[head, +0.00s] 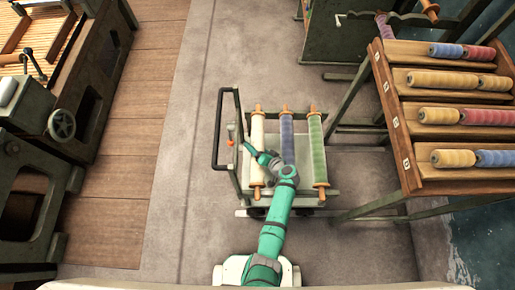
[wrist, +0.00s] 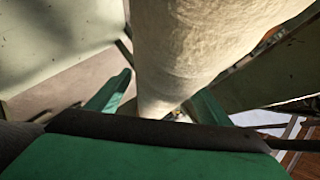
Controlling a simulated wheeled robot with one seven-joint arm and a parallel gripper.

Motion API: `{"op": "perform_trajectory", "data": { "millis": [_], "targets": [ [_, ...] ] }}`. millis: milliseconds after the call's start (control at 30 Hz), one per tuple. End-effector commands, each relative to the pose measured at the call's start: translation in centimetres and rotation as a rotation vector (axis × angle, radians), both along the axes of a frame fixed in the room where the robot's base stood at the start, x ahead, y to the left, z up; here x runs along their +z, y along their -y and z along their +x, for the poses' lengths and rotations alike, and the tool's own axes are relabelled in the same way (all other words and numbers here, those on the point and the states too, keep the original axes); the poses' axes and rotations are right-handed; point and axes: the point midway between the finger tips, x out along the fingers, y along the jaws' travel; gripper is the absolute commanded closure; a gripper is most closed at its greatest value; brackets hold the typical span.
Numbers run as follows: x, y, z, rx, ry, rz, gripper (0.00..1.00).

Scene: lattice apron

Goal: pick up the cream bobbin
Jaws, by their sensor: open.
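The cream bobbin (head: 257,150) is a long roll with wooden ends, lying on a small cart, leftmost of three rolls. In the wrist view its cream surface (wrist: 190,45) fills the upper middle. My gripper (head: 256,150) is at the bobbin's middle in the head view, coming from the lower right. In the wrist view its two green fingers (wrist: 158,98) are apart, one on each side of the bobbin. The gripper is open. Whether the fingers touch the bobbin I cannot tell.
A blue bobbin (head: 287,135) and a green bobbin (head: 317,150) lie to the right on the same cart (head: 303,171). The cart's handle frame (head: 216,130) stands at its left. A slanted rack (head: 396,130) with several bobbins stands right. Floor left of the cart is clear.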

Motion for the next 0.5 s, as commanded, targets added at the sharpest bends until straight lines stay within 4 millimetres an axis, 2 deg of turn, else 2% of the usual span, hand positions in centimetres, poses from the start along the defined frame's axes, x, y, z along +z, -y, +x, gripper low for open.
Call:
{"op": "perform_trajectory", "data": {
  "millis": [133, 167, 300, 400, 500],
  "targets": [
    [0.02, 0.00, 0.00, 0.000, 0.000, 0.000, 0.28],
    [0.02, 0.00, 0.00, 0.000, 0.000, 0.000, 0.32],
    [0.02, 0.01, -0.01, 0.000, 0.000, 0.000, 0.66],
    [0.11, 0.02, 0.07, 0.000, 0.002, 0.000, 0.87],
    [0.12, 0.02, 0.06, 0.000, 0.002, 0.000, 0.87]
  ]
}}
